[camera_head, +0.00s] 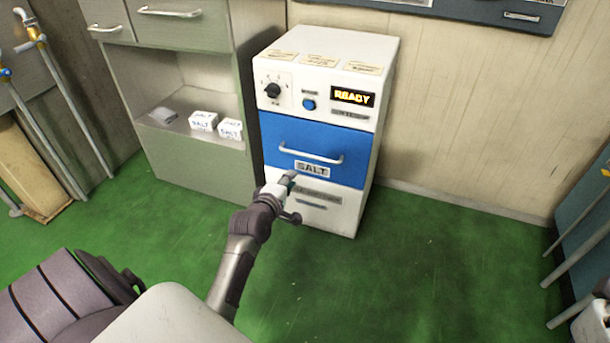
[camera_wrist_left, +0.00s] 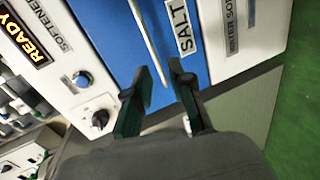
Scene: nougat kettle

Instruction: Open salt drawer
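The salt drawer (camera_head: 275,139) is the blue front of a white machine, with a silver bar handle (camera_head: 312,157) and a SALT label (camera_head: 312,169). It looks shut, its front in line with the machine. My left gripper (camera_head: 286,182) is in front of the machine, just below and left of the handle in the head view. The handle (camera_wrist_left: 149,38) shows ahead of the fingertips, not visibly touched.
The white machine (camera_head: 279,106) has a READY display (camera_head: 352,97), a blue button (camera_head: 309,104) and a dial. A grey-green cabinet (camera_head: 190,165) on its left holds white salt blocks (camera_head: 203,121). Green floor (camera_head: 440,270) is clear at the right. Pipes stand at the left wall.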

